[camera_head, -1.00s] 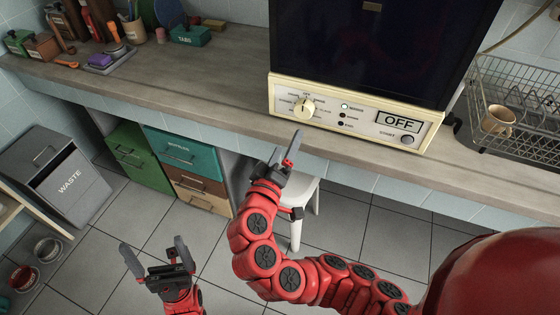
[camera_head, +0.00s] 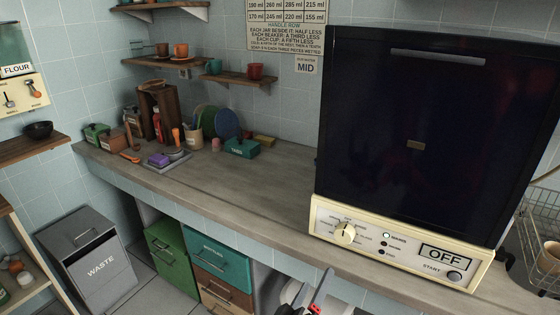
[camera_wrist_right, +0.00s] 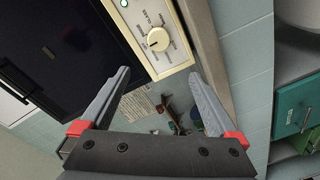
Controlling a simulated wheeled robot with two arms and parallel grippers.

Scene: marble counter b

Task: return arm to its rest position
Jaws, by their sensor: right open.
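My right gripper (camera_head: 312,288) shows at the bottom edge of the head view, in front of the counter's front edge and below the machine's panel. Only its grey fingers and a bit of red show there; the rest of the arm is cut off. In the right wrist view the two fingers (camera_wrist_right: 160,76) are spread apart with nothing between them. The machine's cream panel with its dial (camera_wrist_right: 158,39) lies beyond them, apart from the fingers. My left gripper is not in view.
A large dark-doored machine (camera_head: 415,145) stands on the counter (camera_head: 262,198), its display reading OFF. A wire rack (camera_head: 545,235) is at the right. Jars and utensils crowd the counter's far left.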

